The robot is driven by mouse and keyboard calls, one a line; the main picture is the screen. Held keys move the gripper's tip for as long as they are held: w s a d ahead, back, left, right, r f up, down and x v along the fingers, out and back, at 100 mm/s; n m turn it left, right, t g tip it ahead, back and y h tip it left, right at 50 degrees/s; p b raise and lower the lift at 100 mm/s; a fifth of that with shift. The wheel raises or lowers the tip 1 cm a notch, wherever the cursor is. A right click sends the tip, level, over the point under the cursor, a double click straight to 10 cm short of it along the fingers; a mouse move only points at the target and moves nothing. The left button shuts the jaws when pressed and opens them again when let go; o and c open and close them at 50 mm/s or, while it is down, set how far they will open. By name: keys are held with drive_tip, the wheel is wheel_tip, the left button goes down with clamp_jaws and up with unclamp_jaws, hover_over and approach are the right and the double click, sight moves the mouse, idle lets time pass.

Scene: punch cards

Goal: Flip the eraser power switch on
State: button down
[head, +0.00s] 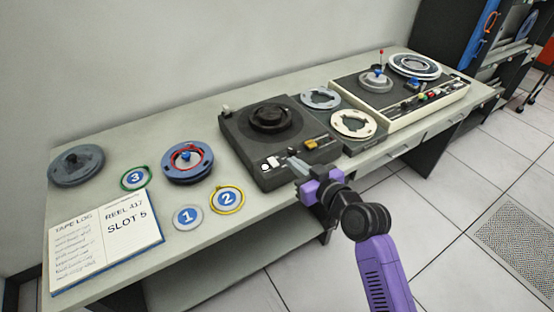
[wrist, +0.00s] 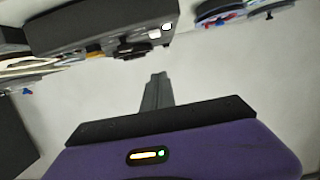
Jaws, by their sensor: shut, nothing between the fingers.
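The eraser (head: 245,150) is a dark grey box with a round black hub on top, in the middle of the bench in the head view. Near its front left corner is a small white switch-like part (head: 272,162); which way it is set is too small to tell. An orange button (head: 311,144) sits farther right. My purple gripper (head: 293,163) is shut and empty, its grey fingers pointing at the eraser's front edge beside the white part. In the wrist view the closed fingers (wrist: 158,78) appear below the eraser (wrist: 90,30), apart from it in the picture.
Left of the eraser lie a blue-grey reel (head: 187,175), discs numbered 1 (head: 187,217), 2 (head: 227,199) and 3 (head: 135,177), and an open log book (head: 105,240). A tape deck (head: 440,95) and loose reels stand right. Bare bench lies along the front edge.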

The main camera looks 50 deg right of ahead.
drive_tip(key=p, duration=0.2)
hover_over(276, 163)
drive_tip(key=shift+s+a+f, duration=0.1)
drive_tip(key=shift+s+f, duration=0.1)
drive_tip(key=shift+f, duration=0.3)
drive_tip(key=shift+s+f, duration=0.2)
drive_tip(key=shift+f, duration=0.25)
drive_tip(key=f, duration=0.3)
drive_tip(key=shift+w+f, duration=0.2)
drive_tip(key=shift+w, duration=0.05)
drive_tip(key=shift+f, duration=0.5)
drive_tip(key=shift+w+f+b, duration=0.1)
drive_tip(key=shift+f+b, duration=0.35)
drive_tip(key=shift+b, duration=0.35)
drive_tip(key=r+p, duration=0.2)
drive_tip(key=r, duration=0.1)
drive_tip(key=w+r+p, duration=0.1)
drive_tip(key=r, duration=0.1)
drive_tip(key=shift+d+p, duration=0.25)
drive_tip(key=shift+p, duration=0.15)
drive_tip(key=r+b+v, duration=0.1)
drive_tip(key=b+v, duration=0.1)
drive_tip(key=v, duration=0.8)
drive_tip(key=shift+w, duration=0.2)
drive_tip(key=shift+d+r, duration=0.1)
drive_tip(key=shift+r, duration=0.15)
